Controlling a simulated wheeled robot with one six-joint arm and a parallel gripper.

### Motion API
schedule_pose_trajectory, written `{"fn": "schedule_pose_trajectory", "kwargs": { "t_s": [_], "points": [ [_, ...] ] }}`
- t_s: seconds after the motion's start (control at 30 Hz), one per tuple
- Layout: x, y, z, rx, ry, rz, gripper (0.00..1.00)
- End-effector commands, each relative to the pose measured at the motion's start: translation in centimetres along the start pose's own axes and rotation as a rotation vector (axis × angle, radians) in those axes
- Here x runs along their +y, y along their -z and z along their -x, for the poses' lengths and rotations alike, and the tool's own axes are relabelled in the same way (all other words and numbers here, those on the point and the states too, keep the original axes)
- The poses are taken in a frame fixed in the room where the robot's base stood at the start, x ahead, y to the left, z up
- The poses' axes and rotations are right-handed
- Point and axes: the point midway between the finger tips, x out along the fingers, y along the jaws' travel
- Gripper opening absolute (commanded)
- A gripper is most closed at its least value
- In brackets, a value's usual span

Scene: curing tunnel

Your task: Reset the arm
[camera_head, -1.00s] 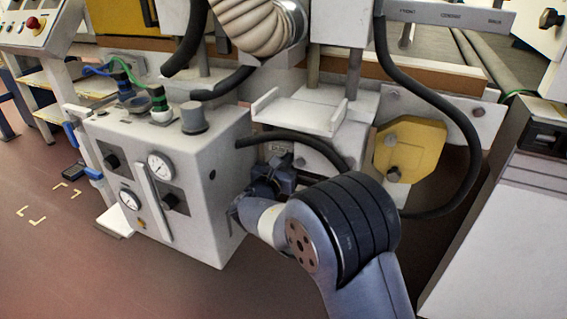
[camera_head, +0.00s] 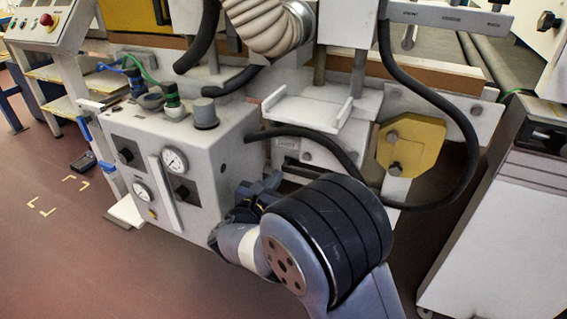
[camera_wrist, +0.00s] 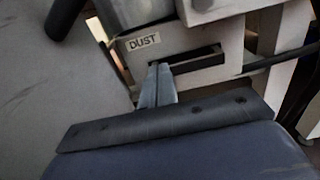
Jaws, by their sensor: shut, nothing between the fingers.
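My arm reaches in from the lower right of the head view, and its dark end joint hides most of my gripper. In the wrist view my gripper (camera_wrist: 158,72) shows with its two fingers together and nothing between them. The fingertips point toward a pale box labelled "DUST" (camera_wrist: 145,42) with a dark slot. I cannot tell whether the tips touch it.
A grey control box with gauges (camera_head: 180,165) stands close to the left of my arm. A black hose (camera_head: 440,100) loops down at the right, past a yellow plate (camera_head: 410,147). A white cabinet (camera_head: 500,240) stands right. Open floor (camera_head: 80,270) lies lower left.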

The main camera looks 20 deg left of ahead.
Motion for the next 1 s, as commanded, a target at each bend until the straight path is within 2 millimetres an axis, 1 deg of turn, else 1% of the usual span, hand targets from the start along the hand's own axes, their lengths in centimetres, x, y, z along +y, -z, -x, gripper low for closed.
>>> {"fn": "schedule_pose_trajectory", "kwargs": {
  "t_s": [0.03,0.2,0.33,0.63,0.77,0.87,1.0],
  "points": [
    [0.1,-0.2,0.8,0.0,-0.003,0.001,0.0],
    [0.0,-0.1,2.2,0.0,0.0,0.001,0.0],
    [0.0,0.0,2.5,0.0,0.001,0.0,0.0],
    [0.0,0.1,2.2,-0.001,0.001,0.0,0.0],
    [0.0,0.2,1.2,0.0,0.002,-0.001,0.0],
    [-0.1,0.3,-0.4,-0.001,0.004,-0.003,0.0],
    [-0.1,0.3,-3.2,-0.001,0.005,-0.003,0.0]
  ]
}}
